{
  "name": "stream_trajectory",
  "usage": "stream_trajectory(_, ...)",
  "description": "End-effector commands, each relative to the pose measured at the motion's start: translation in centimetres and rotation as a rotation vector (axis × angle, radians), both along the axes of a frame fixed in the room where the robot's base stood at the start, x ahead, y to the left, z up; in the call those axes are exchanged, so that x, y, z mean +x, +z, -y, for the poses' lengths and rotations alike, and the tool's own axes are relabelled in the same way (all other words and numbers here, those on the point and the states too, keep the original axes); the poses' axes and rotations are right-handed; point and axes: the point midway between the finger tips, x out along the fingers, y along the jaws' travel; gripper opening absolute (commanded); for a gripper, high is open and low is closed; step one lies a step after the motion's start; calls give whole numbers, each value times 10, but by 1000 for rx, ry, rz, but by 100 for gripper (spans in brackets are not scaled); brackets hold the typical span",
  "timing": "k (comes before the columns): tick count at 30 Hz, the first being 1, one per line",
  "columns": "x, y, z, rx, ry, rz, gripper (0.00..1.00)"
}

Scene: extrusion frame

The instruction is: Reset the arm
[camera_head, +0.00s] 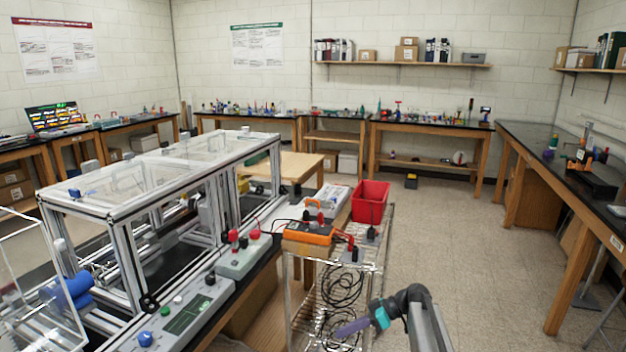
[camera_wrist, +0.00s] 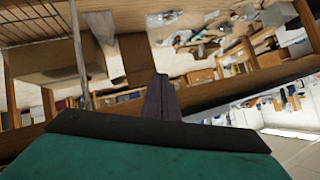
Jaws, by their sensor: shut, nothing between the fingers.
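My arm rises at the bottom of the head view, with black joints and a teal wrist section. My gripper (camera_head: 340,331) is the purple tip, pointing left and slightly down in front of the wire cart. In the wrist view my gripper (camera_wrist: 161,80) shows as one dark narrow shape above the teal wrist housing. Its fingers are together, and nothing is held. The arm's lower links run out of the bottom of the head view.
The wire cart (camera_head: 300,292) with coiled black cables stands beside my gripper, bearing an orange meter (camera_head: 308,233) and a red bin (camera_head: 370,202). An aluminium extrusion frame (camera_head: 130,190) stands left. Floor (camera_head: 475,250) is open right of the cart, up to the right-hand bench (camera_head: 545,170).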

Motion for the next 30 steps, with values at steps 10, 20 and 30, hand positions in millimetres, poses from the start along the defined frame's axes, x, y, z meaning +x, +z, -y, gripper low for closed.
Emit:
stream_trajectory(10, -98, -117, -35, -128, 7, -238, 0)
stream_trajectory(20, -206, -208, -47, -308, -19, -477, 0)
stream_trajectory(30, -331, -277, -34, -563, -90, -713, 0)
